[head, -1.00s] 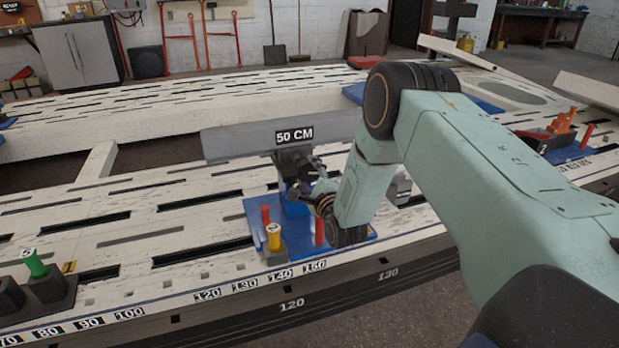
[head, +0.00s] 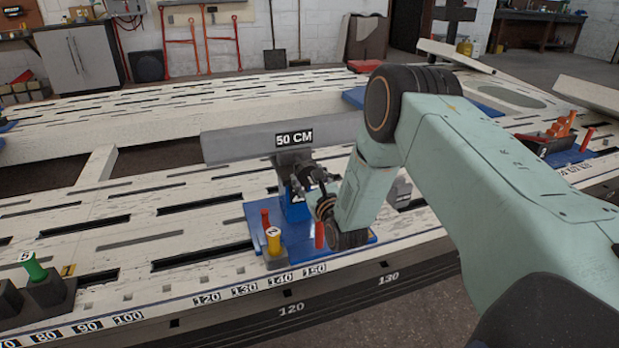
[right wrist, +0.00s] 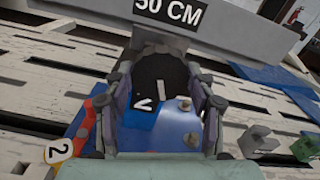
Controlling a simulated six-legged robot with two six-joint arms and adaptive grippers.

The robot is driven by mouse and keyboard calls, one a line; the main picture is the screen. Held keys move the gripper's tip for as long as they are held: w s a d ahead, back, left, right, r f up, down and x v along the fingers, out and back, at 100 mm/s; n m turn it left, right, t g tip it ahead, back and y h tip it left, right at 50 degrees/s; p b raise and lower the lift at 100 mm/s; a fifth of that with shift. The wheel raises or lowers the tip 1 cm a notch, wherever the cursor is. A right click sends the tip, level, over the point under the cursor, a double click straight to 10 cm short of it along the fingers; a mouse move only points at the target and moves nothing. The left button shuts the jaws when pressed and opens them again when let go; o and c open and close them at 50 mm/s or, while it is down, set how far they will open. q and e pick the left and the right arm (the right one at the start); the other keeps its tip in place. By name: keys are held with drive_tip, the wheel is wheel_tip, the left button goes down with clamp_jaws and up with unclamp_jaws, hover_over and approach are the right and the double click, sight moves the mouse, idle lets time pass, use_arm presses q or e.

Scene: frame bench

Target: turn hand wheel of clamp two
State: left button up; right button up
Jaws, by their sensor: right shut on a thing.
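Clamp two (head: 293,209) is a blue upright clamp on a blue base plate, with a white 2 on its front, also seen in the right wrist view (right wrist: 139,122). Its hand wheel (right wrist: 158,70) is a dark disc with a white mark, just above the 2. My right gripper (right wrist: 160,82) has a finger on either side of the wheel and is shut on it. In the head view my right gripper (head: 316,183) reaches the clamp from the right, and the wheel is mostly hidden there. My left gripper is out of view.
A grey beam labelled 50 CM (head: 240,143) lies above and behind the clamp. The slotted white bench has clear room to the left.

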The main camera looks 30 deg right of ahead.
drive_tip(key=shift+r+m, duration=0.1)
drive_tip(key=shift+m, duration=0.9)
drive_tip(key=o, duration=1.2)
drive_tip(key=shift+c, duration=0.2)
drive_tip(key=v, duration=1.2)
drive_tip(key=shift+w, duration=0.1)
